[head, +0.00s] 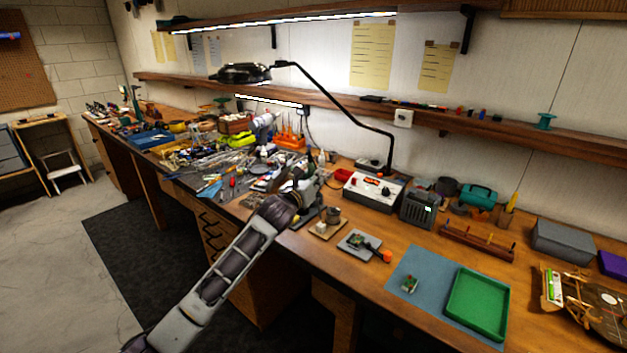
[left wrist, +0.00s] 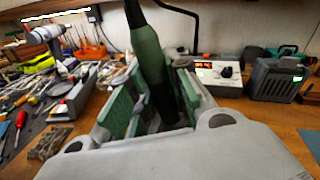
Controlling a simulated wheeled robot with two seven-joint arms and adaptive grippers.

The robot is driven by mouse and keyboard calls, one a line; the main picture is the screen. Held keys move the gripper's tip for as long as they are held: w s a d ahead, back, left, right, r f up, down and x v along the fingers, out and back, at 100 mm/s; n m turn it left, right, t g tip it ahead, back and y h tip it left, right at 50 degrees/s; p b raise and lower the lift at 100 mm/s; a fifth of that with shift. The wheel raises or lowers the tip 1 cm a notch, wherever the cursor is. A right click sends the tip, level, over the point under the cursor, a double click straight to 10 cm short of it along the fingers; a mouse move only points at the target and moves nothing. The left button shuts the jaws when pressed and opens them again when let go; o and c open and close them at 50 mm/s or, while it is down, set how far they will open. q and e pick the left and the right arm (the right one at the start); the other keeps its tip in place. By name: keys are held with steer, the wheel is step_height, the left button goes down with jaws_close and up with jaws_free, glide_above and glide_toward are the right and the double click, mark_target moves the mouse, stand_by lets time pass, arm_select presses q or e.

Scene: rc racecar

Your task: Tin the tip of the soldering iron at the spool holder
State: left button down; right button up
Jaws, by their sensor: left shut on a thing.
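My left gripper (head: 306,184) is above the bench, left of the soldering station. In the left wrist view, it (left wrist: 152,100) is shut on a dark upright handle, which looks like the soldering iron (left wrist: 147,50). The handle rises between the green finger pads, tilted slightly left at its top. I cannot make out its tip. A small wooden base with a dark round piece and a pale piece (head: 329,222) stands just right of the gripper; I cannot tell if it is the spool holder. My right gripper is not in view.
The white soldering station (head: 373,192) stands behind, with a grey box (head: 419,209) to its right. A small board on a grey pad (head: 359,243), a blue mat (head: 425,275) and a green tray (head: 478,304) lie right. Tools crowd the left. A lamp arm (head: 345,103) hangs above.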

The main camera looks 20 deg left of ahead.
arm_select(q)
steer(key=shift+f+p, duration=0.65)
steer(key=shift+f, duration=0.5)
stand_by(6.8)
